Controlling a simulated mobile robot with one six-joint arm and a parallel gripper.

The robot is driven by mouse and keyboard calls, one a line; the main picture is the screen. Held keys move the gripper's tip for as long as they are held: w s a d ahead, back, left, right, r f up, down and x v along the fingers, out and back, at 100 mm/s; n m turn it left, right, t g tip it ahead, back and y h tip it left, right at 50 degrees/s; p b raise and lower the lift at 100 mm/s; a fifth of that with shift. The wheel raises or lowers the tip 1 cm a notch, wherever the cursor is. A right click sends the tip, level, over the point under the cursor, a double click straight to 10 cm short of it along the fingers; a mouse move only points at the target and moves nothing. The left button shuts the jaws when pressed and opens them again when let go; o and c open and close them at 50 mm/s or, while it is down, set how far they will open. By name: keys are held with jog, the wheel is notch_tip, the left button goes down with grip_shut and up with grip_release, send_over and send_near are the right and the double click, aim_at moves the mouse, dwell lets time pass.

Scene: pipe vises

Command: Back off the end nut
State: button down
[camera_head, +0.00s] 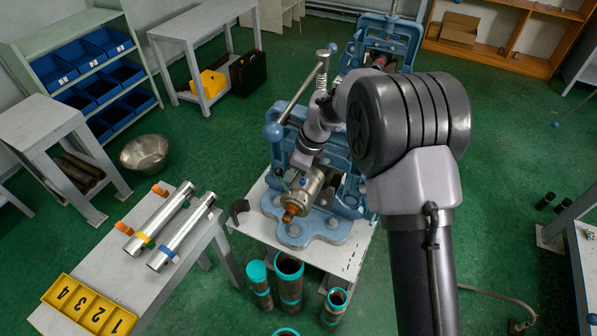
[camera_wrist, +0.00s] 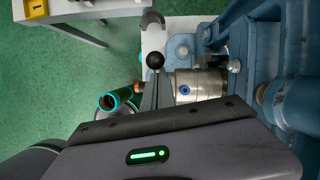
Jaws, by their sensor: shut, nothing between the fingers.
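A steel cylinder (camera_head: 303,193) sticks out of the front of the blue pipe vise (camera_head: 347,195). A copper-orange end piece (camera_head: 290,212), which looks like the end nut, is at its near end. In the wrist view the cylinder (camera_wrist: 198,84) has a blue dot, and the orange end (camera_wrist: 137,88) is mostly hidden behind my fingers. My gripper (camera_wrist: 156,78) is shut and empty, its fingertips beside the cylinder's outer end and a black ball knob (camera_wrist: 155,60). I cannot tell whether they touch. In the head view my wrist hides part of the vise.
Teal-banded pipes (camera_head: 289,280) stand upright in front of the vise. A left bench (camera_head: 205,232) carries two shiny tubes (camera_head: 180,235) and a yellow numbered tray (camera_head: 88,306). A second vise (camera_head: 384,45) stands behind.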

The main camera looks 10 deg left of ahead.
jog(key=shift+w+a+f, duration=0.1)
jog(key=shift+w+a, duration=0.1)
jog(key=shift+a, duration=0.3)
